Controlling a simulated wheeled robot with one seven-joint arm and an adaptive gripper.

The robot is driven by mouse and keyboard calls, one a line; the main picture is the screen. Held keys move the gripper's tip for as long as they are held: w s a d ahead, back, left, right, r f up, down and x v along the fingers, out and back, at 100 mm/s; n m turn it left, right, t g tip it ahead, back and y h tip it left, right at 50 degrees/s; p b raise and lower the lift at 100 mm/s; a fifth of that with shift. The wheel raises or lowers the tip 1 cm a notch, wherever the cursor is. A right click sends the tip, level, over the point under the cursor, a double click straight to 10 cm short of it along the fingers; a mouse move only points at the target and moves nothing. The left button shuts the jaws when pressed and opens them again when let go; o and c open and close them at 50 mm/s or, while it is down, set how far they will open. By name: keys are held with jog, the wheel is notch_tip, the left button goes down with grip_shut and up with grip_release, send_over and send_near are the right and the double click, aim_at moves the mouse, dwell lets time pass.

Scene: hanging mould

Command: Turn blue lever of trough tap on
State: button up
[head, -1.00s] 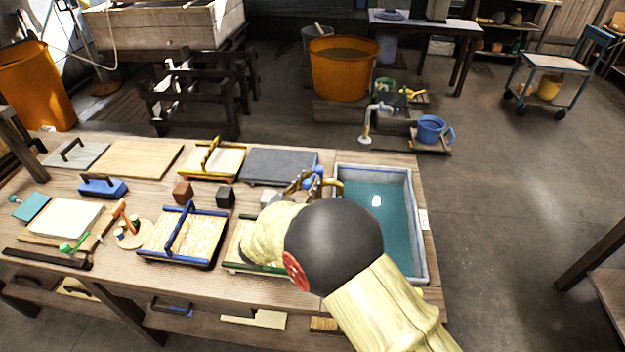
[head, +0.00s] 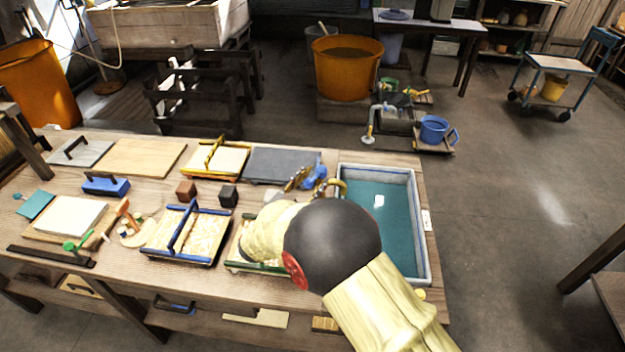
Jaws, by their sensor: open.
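The trough (head: 421,225) is a pale grey-rimmed basin of blue-green water at the right end of the workbench. The brass-coloured tap spout (head: 340,187) stands at its far left corner. The blue lever (head: 317,177) shows just left of the spout. My gripper (head: 299,180) is at the lever's left side, with dark and brass-coloured fingers open. My arm comes from the lower right and hides the wrist and part of the gripper. I cannot tell whether the fingers touch the lever.
A dark grey slab (head: 268,165) lies just left of the tap. A blue-handled mould (head: 185,238) and a yellow-handled mould (head: 217,160) stand further left. The floor right of the bench is open.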

aim_at(313, 178)
jog(key=shift+r, duration=0.1)
notch_tip(313, 178, up, 10)
jog(key=shift+f, duration=0.1)
dwell(0.5)
